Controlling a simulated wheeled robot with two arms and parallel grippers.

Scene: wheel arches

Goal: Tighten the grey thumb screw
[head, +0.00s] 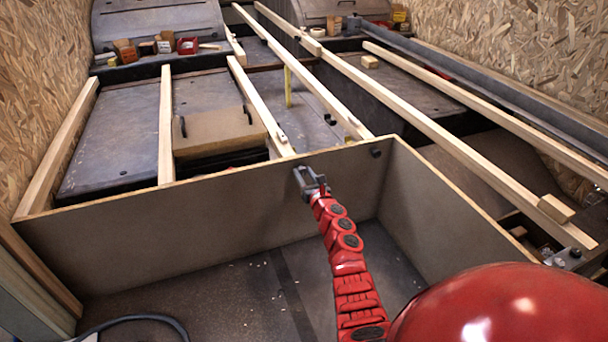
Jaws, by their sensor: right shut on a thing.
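My right gripper (312,183), on a red segmented arm from the bottom right, is at the upper part of the grey panel (200,225), just below its wooden top edge. It is shut on a small grey thing that I take to be the grey thumb screw; the jaws hide most of it, so its turn and seating cannot be told. A dark round knob (376,153) sits on the same panel, to the right of the gripper. My left gripper is out of view.
Long wooden battens (430,110) run away behind the panel. A loose wood block (556,208) sits on the right batten. Chipboard walls (510,50) close both sides. The floor (235,300) before the panel is mostly clear.

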